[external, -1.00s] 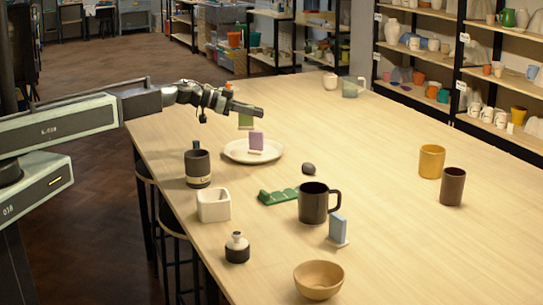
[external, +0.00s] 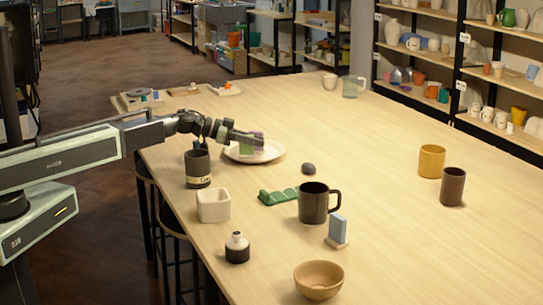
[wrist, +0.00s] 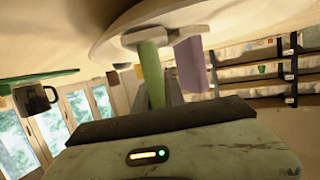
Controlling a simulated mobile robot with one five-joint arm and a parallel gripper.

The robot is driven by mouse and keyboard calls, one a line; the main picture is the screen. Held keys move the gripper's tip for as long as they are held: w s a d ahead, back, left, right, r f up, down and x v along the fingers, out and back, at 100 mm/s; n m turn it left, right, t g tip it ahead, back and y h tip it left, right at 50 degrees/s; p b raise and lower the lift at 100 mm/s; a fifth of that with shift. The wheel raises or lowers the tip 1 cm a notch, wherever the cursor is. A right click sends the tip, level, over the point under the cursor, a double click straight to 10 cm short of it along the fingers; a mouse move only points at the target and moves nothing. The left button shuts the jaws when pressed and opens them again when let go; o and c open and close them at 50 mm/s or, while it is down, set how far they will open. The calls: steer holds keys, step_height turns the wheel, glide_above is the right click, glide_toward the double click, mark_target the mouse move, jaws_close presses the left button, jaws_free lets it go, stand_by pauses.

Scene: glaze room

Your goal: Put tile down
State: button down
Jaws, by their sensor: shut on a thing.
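My gripper (external: 256,139) is shut on a green tile (wrist: 152,72) and holds it low over the white plate (external: 233,152). In the external view the green tile (external: 246,150) is partly covered by my gripper. A purple tile (wrist: 190,66) stands on the plate right beside the green one, with a narrow gap in the wrist view. The wrist view is tilted, with the plate (wrist: 110,32) at the top. The green tile's lower end is at or very near the plate; I cannot tell whether it touches.
A dark labelled cup (external: 198,169) and a white square pot (external: 213,205) stand near the plate on the left. The table's right side is mostly clear.

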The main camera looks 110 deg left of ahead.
steer(key=shift+f, duration=0.2)
steer(key=c, duration=1.7)
jaws_free()
steer(key=shift+r, duration=0.2)
steer(key=p+v, duration=0.3)
steer(key=v, duration=0.9)
steer(key=shift+p, duration=0.3)
steer(key=shift+s+a, duration=0.1)
